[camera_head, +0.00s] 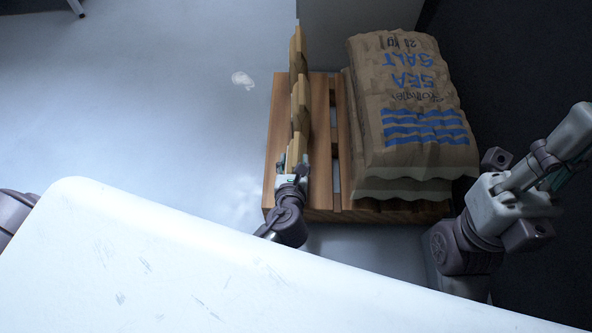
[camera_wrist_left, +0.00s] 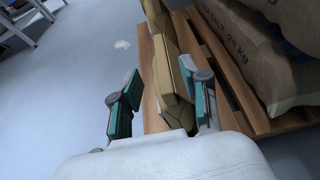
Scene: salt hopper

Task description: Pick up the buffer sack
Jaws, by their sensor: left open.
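A thin tan sack (camera_head: 301,95) stands on edge along the left part of the wooden pallet, seen nearly edge-on from above. My left gripper (camera_head: 291,166) is at its near end. In the left wrist view the open fingers of my left gripper (camera_wrist_left: 164,102) lie on either side of the near end of the tan sack (camera_wrist_left: 172,75). A gap shows on the left of the sack; the right finger is close to it, and I cannot tell whether they touch. My right arm shows at the right of the head view; its jaw state is unclear.
A stack of brown sea salt sacks (camera_head: 410,90) with blue print lies on the right part of the wooden pallet (camera_head: 283,125). A white surface (camera_head: 150,260) fills the foreground. A dark wall stands right; open floor (camera_head: 150,110) lies left.

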